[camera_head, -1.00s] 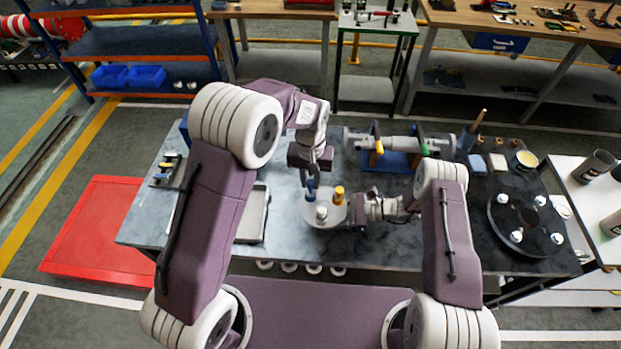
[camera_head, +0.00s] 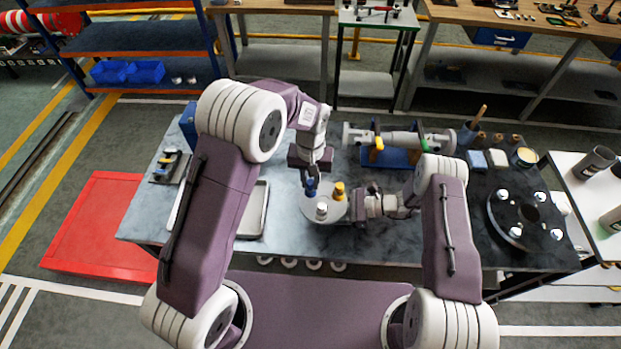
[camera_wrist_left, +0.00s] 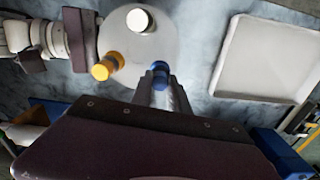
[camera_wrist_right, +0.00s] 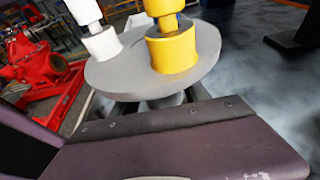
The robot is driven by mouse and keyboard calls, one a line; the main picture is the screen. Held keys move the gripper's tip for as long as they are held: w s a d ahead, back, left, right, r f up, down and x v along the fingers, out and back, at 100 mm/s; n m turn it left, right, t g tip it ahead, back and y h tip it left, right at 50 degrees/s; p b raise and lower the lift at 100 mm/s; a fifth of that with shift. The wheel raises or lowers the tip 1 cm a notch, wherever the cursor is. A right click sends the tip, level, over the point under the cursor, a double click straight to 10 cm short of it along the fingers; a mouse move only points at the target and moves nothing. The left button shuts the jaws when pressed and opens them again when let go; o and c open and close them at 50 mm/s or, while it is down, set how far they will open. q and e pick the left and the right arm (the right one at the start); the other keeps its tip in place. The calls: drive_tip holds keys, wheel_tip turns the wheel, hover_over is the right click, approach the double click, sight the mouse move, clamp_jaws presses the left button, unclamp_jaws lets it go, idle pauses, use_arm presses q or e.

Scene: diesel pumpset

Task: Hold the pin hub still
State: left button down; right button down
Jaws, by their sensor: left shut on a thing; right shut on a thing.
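The pin hub (camera_head: 323,211) is a round grey disc over the middle of the bench, with a white pin (camera_head: 322,209), a yellow pin (camera_head: 339,190) and a blue pin (camera_head: 310,187) standing on it. My left gripper (camera_head: 312,178) points down and is shut on the blue pin; in the left wrist view its fingertips (camera_wrist_left: 161,80) close around that pin. My right gripper (camera_head: 354,208) reaches in from the right, shut on the hub at its edge or underside. In the right wrist view the disc (camera_wrist_right: 128,76) lies just beyond the jaw, which hides the exact contact.
A grey tray (camera_head: 263,212) lies left of the hub. A long shaft assembly (camera_head: 400,139) on blue supports lies behind. A dark round flange (camera_head: 503,226) with white knobs is on the right. Bare bench shows in front of the hub (camera_head: 375,250).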

sight(311, 182)
use_arm(q)
drive_tip(key=c, duration=1.2)
unclamp_jaws()
wheel_tip(311, 182, up, 12)
use_arm(e)
drive_tip(key=shift+c, duration=2.3)
unclamp_jaws()
